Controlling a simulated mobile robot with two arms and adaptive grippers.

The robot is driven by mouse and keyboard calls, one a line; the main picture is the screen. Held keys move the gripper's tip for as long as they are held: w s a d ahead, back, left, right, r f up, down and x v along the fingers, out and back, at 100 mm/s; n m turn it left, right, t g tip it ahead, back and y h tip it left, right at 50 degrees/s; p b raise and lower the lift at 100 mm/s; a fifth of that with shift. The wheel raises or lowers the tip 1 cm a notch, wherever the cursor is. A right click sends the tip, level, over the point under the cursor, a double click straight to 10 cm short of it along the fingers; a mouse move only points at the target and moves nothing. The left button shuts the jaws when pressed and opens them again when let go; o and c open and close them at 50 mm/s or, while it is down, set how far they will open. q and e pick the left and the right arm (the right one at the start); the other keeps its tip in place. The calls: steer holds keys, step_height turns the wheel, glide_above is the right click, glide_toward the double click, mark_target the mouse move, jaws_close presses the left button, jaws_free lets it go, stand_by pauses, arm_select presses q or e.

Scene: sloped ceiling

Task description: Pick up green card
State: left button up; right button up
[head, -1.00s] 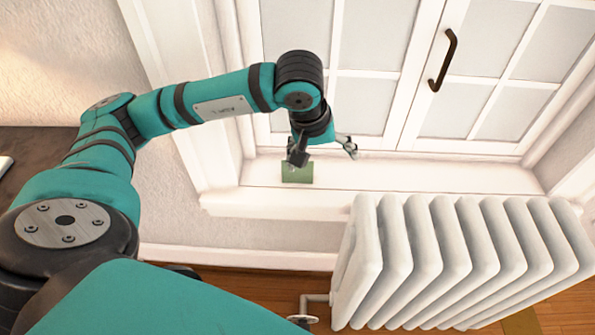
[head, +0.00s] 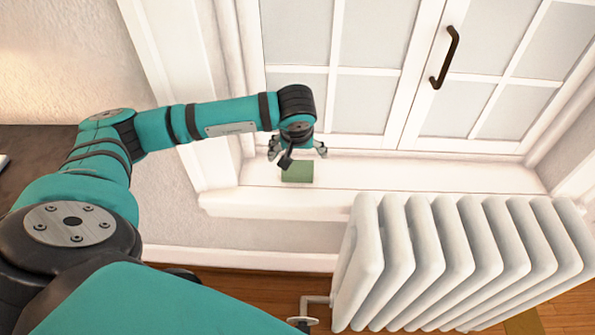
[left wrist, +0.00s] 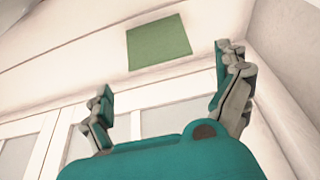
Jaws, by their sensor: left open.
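The green card (head: 297,172) lies flat on the white window sill, near the sill's left end. It also shows in the left wrist view (left wrist: 159,42) as a green rectangle, beyond the fingertips and between their directions. My left gripper (head: 298,150) is over the sill at the card's window-side edge, with its fingers spread and nothing between them. In the left wrist view the two fingers (left wrist: 165,75) stand wide apart, and the card is apart from both. In the head view part of the gripper overlaps the card's upper edge. My right gripper is in neither view.
The white sill (head: 420,178) is clear to the right of the card. A closed window (head: 400,90) with a dark handle (head: 444,60) stands behind it. A white radiator (head: 450,255) stands below the sill at the right.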

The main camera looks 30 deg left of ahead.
mark_target(298, 160)
arm_select(q)
steer(key=x, duration=0.4)
steer(key=shift+s+d+f, duration=0.1)
steer(key=shift+s, duration=0.25)
steer(key=shift+w+f, duration=0.1)
steer(key=shift+f, duration=0.2)
steer(key=shift+w+f, duration=0.1)
steer(key=shift+f, duration=0.05)
steer(key=c, duration=0.7)
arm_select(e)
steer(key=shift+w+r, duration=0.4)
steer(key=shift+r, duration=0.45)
arm_select(q)
steer(key=shift+o, duration=0.2)
